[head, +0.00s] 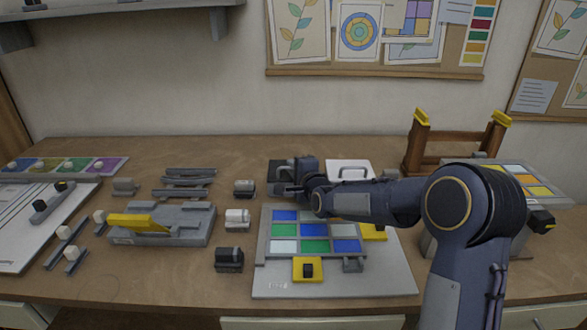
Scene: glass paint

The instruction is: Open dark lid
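A dark case (277,164) stands at the back middle of the table in the head view, and my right arm partly covers it. What can be seen of its lid looks dark, but its handle and whether it is raised are hard to make out. My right gripper (286,190) reaches in from the right and is at the case's front edge, overlapping it in the picture. Its fingers are small and dark, so I cannot tell whether they touch or hold the lid. My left gripper is not in view.
A white-lidded case (348,167) with a dark handle stands just right of the dark case. A grey board (270,278) with coloured glass tiles lies in front. A yellow-handled grey tool (160,222) and small dark blocks lie left. A wooden frame (455,158) stands at right.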

